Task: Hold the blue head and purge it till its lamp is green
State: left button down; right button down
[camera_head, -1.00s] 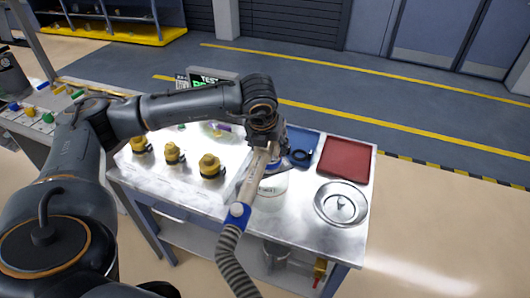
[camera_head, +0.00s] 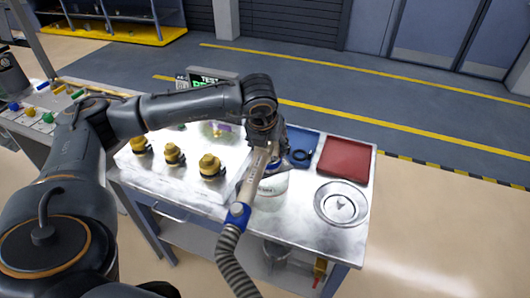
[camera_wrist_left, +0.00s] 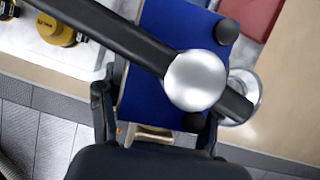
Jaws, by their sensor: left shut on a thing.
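The blue head (camera_wrist_left: 150,65) fills the middle of the left wrist view as a blue body with a black bar and a round silver knob across it. My left gripper (camera_wrist_left: 155,122) is shut on it, one black finger at each side. In the head view my left gripper (camera_head: 265,145) is over the table, largely hiding the head. A grey-tan handle (camera_head: 252,180) runs down from it to a blue collar and a ribbed grey hose (camera_head: 230,258). A small orange-red spot shows beside a finger in the wrist view; I cannot tell if it is the lamp. My right gripper is out of view.
A pale round container (camera_head: 272,192) stands below the gripper. Yellow-capped fittings (camera_head: 212,167) are at left, with a test display (camera_head: 210,80) behind. A blue tray (camera_head: 303,143), red tray (camera_head: 346,158) and steel bowl (camera_head: 341,204) are at right.

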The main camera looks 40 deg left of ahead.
pick_arm(q)
jog(key=shift+f, duration=0.1)
dwell(0.3)
jog(key=shift+c, duration=1.2)
grip_release()
jog(key=shift+s+r, duration=0.1)
jog(key=shift+r, duration=0.2)
jog(key=v, duration=1.1)
jog(key=shift+r, duration=0.25)
jog(key=shift+f, duration=0.1)
